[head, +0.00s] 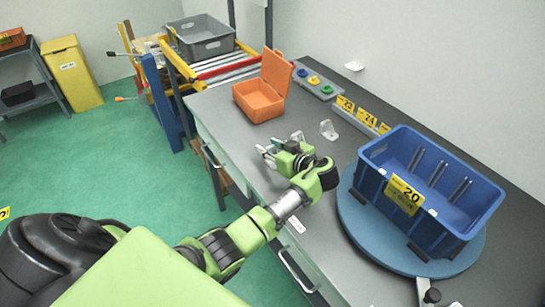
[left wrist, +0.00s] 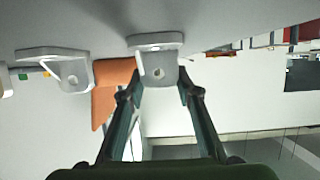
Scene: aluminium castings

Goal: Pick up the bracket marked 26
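My left gripper (head: 268,151) is low over the grey worktable, beside a pale metal bracket (head: 297,136) that it partly hides. In the left wrist view, the open fingers (left wrist: 159,90) point at this bracket (left wrist: 157,64), which has a flat foot and an upright plate with a hole. The fingertips lie at either side of its plate; I cannot tell whether they touch it. A second, similar bracket (head: 328,130) stands to the right, also seen in the left wrist view (left wrist: 60,68). No number is readable on either bracket. My right gripper is not seen.
An orange open-lidded box (head: 262,100) stands behind the brackets. A blue crate (head: 430,230) labelled 20 sits on a round blue turntable (head: 352,220) at right. Yellow number tags (head: 366,118) line the back. A grey bin (head: 205,45) rests on a roller conveyor.

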